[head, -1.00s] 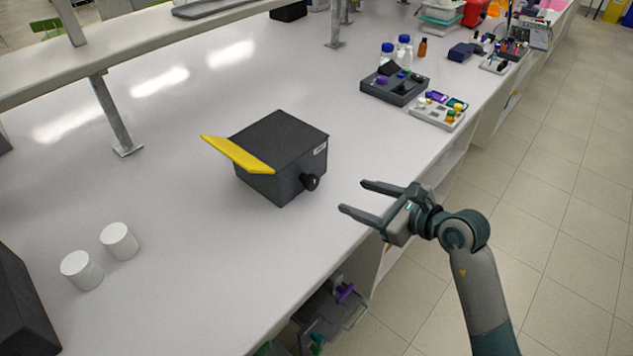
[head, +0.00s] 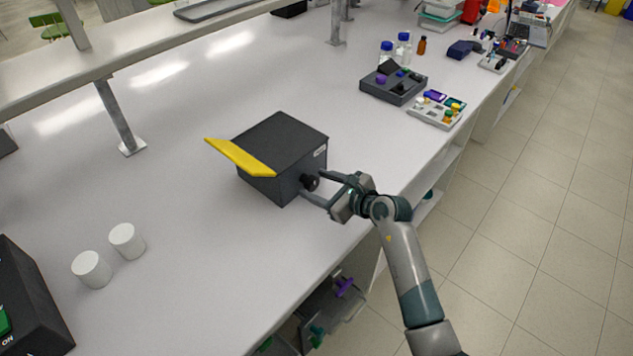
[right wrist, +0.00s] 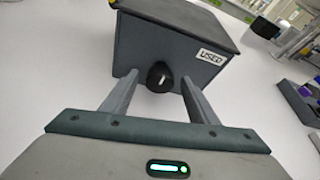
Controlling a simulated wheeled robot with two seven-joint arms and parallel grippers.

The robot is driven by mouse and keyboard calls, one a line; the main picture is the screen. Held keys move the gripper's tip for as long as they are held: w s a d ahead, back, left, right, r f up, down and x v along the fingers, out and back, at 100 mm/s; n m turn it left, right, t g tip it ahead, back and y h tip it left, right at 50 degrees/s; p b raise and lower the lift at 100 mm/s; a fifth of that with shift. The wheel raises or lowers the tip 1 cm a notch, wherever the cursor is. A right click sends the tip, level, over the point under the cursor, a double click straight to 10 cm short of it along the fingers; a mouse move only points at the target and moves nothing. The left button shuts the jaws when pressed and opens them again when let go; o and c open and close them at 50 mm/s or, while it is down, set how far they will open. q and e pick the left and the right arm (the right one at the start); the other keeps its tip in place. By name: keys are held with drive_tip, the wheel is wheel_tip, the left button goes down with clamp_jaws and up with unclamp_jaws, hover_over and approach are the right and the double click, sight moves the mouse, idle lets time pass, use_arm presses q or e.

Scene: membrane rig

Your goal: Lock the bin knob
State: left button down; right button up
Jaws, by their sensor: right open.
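The bin (head: 284,143) is a dark grey box on the white bench, with a yellow flap (head: 240,157) sticking out on its left side. Its black round knob (head: 310,182) is on the side facing my right arm. In the right wrist view the knob (right wrist: 160,77) has a pale mark that stands nearly upright, below and left of a "USED" label (right wrist: 211,57). My right gripper (head: 313,184) is open, its two fingers on either side of the knob; in the right wrist view its fingers (right wrist: 160,90) show a gap from the knob on both sides. My left gripper is not in view.
Two white cylinders (head: 127,240) stand on the bench at the left, near a dark box (head: 28,300) with a green button. Trays (head: 437,110) with small coloured parts lie at the back right. The bench around the bin is clear.

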drive_tip(key=shift+w+a+f, duration=0.15)
drive_tip(key=shift+w, duration=0.05)
drive_tip(key=c, duration=1)
drive_tip(key=shift+c, duration=0.2)
